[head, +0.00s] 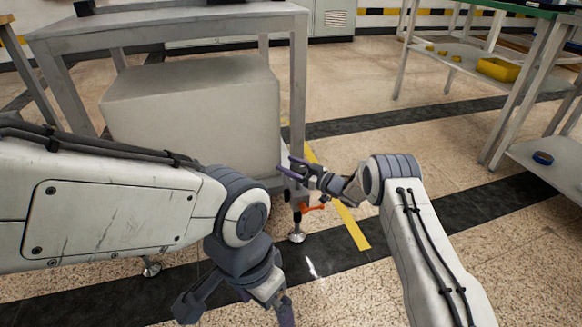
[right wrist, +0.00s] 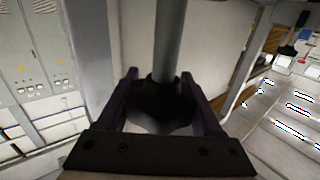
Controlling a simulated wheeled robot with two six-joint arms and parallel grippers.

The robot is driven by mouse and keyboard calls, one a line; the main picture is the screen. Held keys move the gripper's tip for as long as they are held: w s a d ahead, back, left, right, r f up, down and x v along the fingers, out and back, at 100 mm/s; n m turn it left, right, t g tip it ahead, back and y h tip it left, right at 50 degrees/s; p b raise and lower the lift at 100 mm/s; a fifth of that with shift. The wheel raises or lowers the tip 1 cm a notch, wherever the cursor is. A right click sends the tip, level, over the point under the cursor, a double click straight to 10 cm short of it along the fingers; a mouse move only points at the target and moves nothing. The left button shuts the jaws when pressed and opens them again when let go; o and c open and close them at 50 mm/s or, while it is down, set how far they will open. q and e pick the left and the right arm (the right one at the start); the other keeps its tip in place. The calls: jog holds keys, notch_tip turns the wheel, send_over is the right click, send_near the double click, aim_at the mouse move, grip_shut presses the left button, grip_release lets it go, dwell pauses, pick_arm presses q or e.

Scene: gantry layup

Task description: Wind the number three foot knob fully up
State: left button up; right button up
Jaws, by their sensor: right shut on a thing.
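In the right wrist view, a dark lobed knob (right wrist: 163,104) sits on a grey rod (right wrist: 169,38), between the two purple fingers of my right gripper (right wrist: 161,92). The fingers are shut on the knob, one on each side. In the head view, my right gripper (head: 285,169) is at the lower end of the bench's near right leg (head: 298,90), and the knob is hidden there. A round metal foot (head: 297,237) stands on the floor below it. I see no number on the foot. My left gripper (head: 237,308) hangs low at the bottom, fingers spread, apart from the feet.
An orange piece (head: 313,208) sticks out beside the foot's stem. A large grey box (head: 195,115) fills the space under the grey bench (head: 165,22). Another foot (head: 150,268) shows at left. A shelf rack with a yellow bin (head: 500,69) stands right; the floor between is clear.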

jog(key=shift+n+g, duration=0.3)
jog(key=shift+g, duration=0.1)
jog(key=o, duration=1.4)
jog(key=shift+c, duration=0.2)
jog(key=shift+s+d, duration=0.15)
jog(key=shift+d, duration=0.05)
jog(key=p+v, duration=0.5)
jog(key=v, duration=0.5)
jog(key=shift+f, duration=0.25)
jog(key=shift+d, duration=0.1)
